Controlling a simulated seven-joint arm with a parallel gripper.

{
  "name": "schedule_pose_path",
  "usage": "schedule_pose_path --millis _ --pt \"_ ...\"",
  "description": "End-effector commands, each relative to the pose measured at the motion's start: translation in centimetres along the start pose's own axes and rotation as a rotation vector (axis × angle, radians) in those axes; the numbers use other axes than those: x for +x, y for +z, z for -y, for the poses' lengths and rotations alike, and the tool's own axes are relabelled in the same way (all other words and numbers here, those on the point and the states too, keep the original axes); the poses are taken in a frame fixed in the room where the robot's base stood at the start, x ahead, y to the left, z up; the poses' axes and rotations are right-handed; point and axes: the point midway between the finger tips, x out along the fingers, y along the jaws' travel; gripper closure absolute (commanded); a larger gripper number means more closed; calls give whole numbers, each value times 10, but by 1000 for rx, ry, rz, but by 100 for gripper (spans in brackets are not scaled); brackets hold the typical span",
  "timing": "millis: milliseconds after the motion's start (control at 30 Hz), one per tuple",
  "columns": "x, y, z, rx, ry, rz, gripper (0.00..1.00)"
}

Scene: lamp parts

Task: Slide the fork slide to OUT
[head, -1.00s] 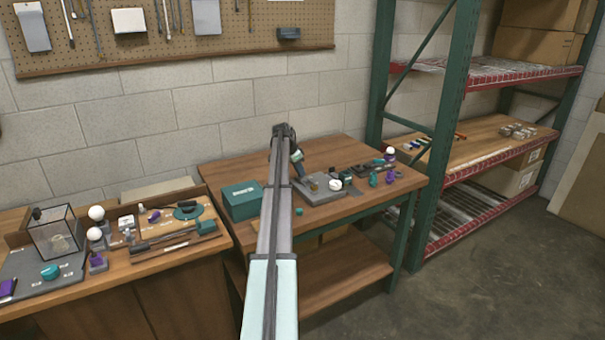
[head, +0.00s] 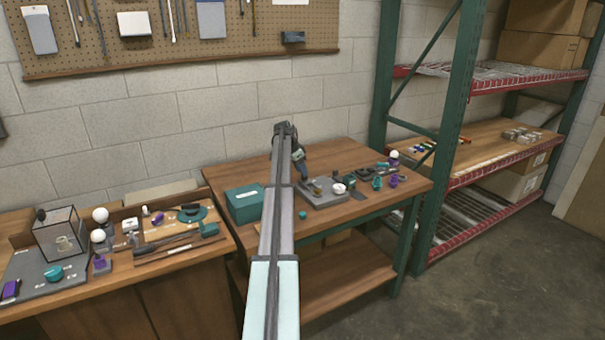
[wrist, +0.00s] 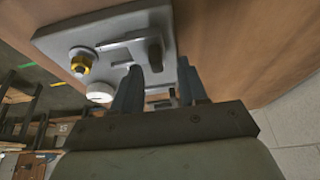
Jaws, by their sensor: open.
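A grey plate (wrist: 105,35) fills the upper part of the wrist view. It lies on the bench in the head view (head: 326,195). A light grey fork-shaped piece, which looks like the fork slide (wrist: 127,43), lies on it with a dark upright peg (wrist: 154,52) at its right end. A brass fitting (wrist: 80,63) stands left of it. My gripper (wrist: 160,72) is open, fingertips at the peg's near side, one to each side in the picture; contact cannot be told. My gripper in the head view (head: 304,176) is over the plate's left part. No OUT mark is readable.
A white round part (wrist: 99,92) is at the plate's near-left edge in the wrist view. A teal box (head: 245,203) stands left of my arm. Several small parts (head: 378,182) lie to the plate's right. Another cluttered bench (head: 150,285) is at left.

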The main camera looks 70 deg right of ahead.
Motion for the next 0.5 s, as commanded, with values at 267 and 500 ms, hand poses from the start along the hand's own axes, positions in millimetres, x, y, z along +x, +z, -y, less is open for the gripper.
schedule_pose_path --millis 267,500 --pt "-57 0 1 0 -2 -1 57" --pt "-94 0 1 0 -2 -1 57"
